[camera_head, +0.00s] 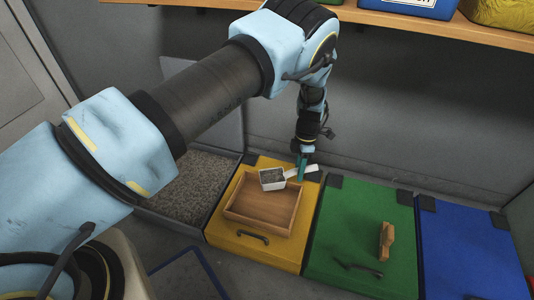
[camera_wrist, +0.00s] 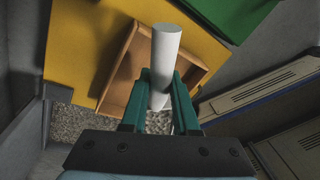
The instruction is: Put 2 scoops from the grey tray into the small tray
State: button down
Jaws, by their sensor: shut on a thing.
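My gripper (camera_head: 303,166) is shut on the handle of a white scoop (camera_head: 272,179). The scoop's box-shaped head holds grey granular material and is over the back part of the small wooden tray (camera_head: 231,214). The tray lies on a yellow lid, and the bottom that I can see is bare. The grey tray (camera_head: 145,208) is left of the yellow lid and is full of grey gravel (camera_head: 200,185). In the wrist view the green fingers (camera_wrist: 161,80) clasp the white handle (camera_wrist: 166,45); the scoop's head cannot be made out there.
The yellow lid (camera_head: 225,236) is beside a green lid (camera_head: 345,225) with a wooden brush (camera_head: 386,241) on it, then a blue lid (camera_head: 465,250). A shelf (camera_head: 400,20) with boxes runs along the back above. The wall is close behind my gripper.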

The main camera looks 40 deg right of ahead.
aim_at(292, 172)
jog(key=shift+s+d+f, duration=0.4)
jog(key=shift+d, duration=0.1)
jog(key=shift+w+a+r+g+h+p, duration=0.2)
jog(key=shift+g+h+p, duration=0.3)
jog(key=shift+h+p, duration=0.5)
jog(key=shift+a+h+p, duration=0.2)
jog(key=shift+h+p, duration=0.2)
jog(key=shift+p, duration=0.15)
jog(key=shift+w+a+r+g+h, duration=0.15)
jog(key=shift+a+r+g+h, duration=0.15)
jog(key=shift+r+g+h, duration=0.2)
jog(key=shift+w+a+r+g+h, duration=0.15)
jog(key=shift+a+r+g+h, duration=0.1)
jog(key=shift+r+g+h, duration=0.25)
jog(key=shift+w+a+r+g+h+b, duration=0.25)
jog(key=shift+a+r+h+b, duration=0.15)
jog(key=shift+h+b, duration=0.25)
jog(key=shift+w+a+r+g+h+b, duration=0.1)
jog(key=shift+a+r+g+h+b, duration=0.15)
jog(key=shift+a+r+h+b, duration=0.25)
jog(key=shift+w+h+b, duration=0.1)
jog(key=shift+h+b, duration=0.15)
jog(key=shift+b, duration=0.1)
jog(key=shift+a+r, duration=0.1)
jog(key=shift+w+a+b, duration=0.1)
jog(key=shift+a+b, duration=0.05)
jog(key=shift+b, duration=0.25)
